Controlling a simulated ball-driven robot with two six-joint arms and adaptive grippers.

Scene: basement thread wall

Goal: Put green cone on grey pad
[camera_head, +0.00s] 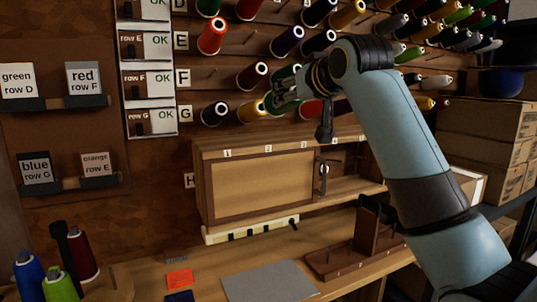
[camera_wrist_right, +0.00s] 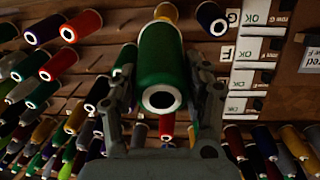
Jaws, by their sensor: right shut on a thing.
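The green cone (camera_wrist_right: 162,62) is a dark green thread spool with a pale, dark-centred end, between the fingers of my right gripper (camera_wrist_right: 163,100). In the head view my right gripper (camera_head: 284,92) is up at the thread wall near row F, shut on the green cone, which it partly hides. I cannot tell whether the cone is still on its peg. The grey pad (camera_head: 268,283) lies flat and bare on the bench at the bottom centre, well below the gripper. My left gripper is not in view.
A wooden cabinet (camera_head: 262,187) stands between wall and bench. A brown wooden stand (camera_head: 345,258) is right of the pad. An orange card (camera_head: 180,279) lies left of it. Blue, lime and dark red cones (camera_head: 84,252) stand at lower left. Cardboard boxes (camera_head: 487,150) are at right.

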